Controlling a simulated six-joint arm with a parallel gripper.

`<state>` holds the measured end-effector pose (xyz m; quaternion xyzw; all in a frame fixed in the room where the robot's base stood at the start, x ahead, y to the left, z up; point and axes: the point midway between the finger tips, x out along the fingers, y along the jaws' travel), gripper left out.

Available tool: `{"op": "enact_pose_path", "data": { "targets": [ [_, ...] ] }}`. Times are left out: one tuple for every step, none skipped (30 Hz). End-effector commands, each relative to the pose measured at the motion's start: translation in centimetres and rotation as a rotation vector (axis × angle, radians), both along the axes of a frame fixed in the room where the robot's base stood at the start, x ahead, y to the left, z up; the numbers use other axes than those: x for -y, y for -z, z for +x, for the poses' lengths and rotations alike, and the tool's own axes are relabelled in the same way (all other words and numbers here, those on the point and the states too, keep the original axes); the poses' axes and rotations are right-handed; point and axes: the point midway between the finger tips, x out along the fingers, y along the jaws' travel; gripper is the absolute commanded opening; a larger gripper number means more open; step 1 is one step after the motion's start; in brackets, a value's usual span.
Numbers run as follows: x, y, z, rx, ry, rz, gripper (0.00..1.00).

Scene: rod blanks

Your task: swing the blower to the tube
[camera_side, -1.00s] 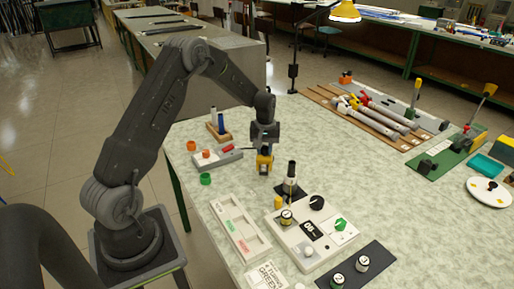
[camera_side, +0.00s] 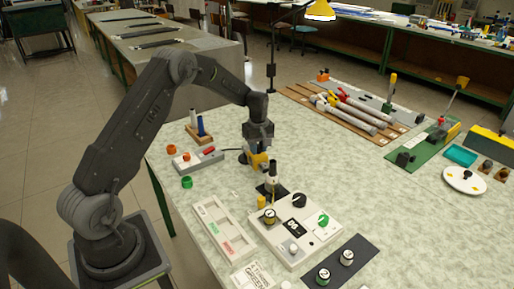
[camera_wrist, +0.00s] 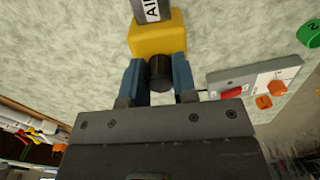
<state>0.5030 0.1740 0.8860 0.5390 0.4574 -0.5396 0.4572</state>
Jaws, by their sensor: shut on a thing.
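The blower is a yellow block (camera_wrist: 157,38) with a grey part marked AIR and a black round knob (camera_wrist: 160,72). My gripper (camera_wrist: 159,68) is shut on the knob, one blue finger on each side. In the side view my gripper (camera_side: 258,149) points down, with the yellow blower (camera_side: 258,161) at its tips. An upright dark-topped piece (camera_side: 272,175), perhaps the tube, stands on a small black base just in front and to the right of the blower. I cannot tell whether they touch.
A white panel with dials (camera_side: 297,232) and a pale tray (camera_side: 223,230) lie in front. A grey switch box (camera_side: 198,161) and a rod stand (camera_side: 195,135) are to the left. Grey pipes on boards (camera_side: 345,110) lie behind.

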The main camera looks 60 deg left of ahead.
Motion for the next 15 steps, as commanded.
{"op": "enact_pose_path", "data": {
  "targets": [
    [-0.02,-0.12,0.1,0.003,-0.001,0.0,0.0],
    [-0.02,-0.12,0.1,0.003,-0.001,0.0,0.0],
    [-0.02,-0.13,0.1,0.003,0.0,0.0,0.0],
    [-0.03,-0.12,0.09,0.003,0.0,0.0,0.0],
    [-0.03,-0.13,0.1,0.004,0.0,0.0,0.0],
    [-0.04,-0.13,0.09,0.004,0.0,0.0,0.0],
    [-0.04,-0.13,0.09,0.004,0.0,0.0,0.0],
    [-0.04,-0.13,0.09,0.004,0.0,0.0,0.28],
    [-0.04,-0.13,0.09,0.004,0.001,0.0,0.32],
    [-0.04,-0.12,0.08,0.003,0.001,0.0,0.35],
    [-0.04,-0.11,0.08,0.003,0.001,0.0,0.38],
    [-0.04,-0.1,0.06,0.003,0.001,0.0,0.41],
    [-0.04,-0.09,0.06,0.003,0.001,0.0,0.44],
    [-0.03,-0.08,0.05,0.002,0.001,0.001,0.47],
    [-0.03,-0.07,0.05,0.002,0.001,0.001,0.51]
  ]
}}
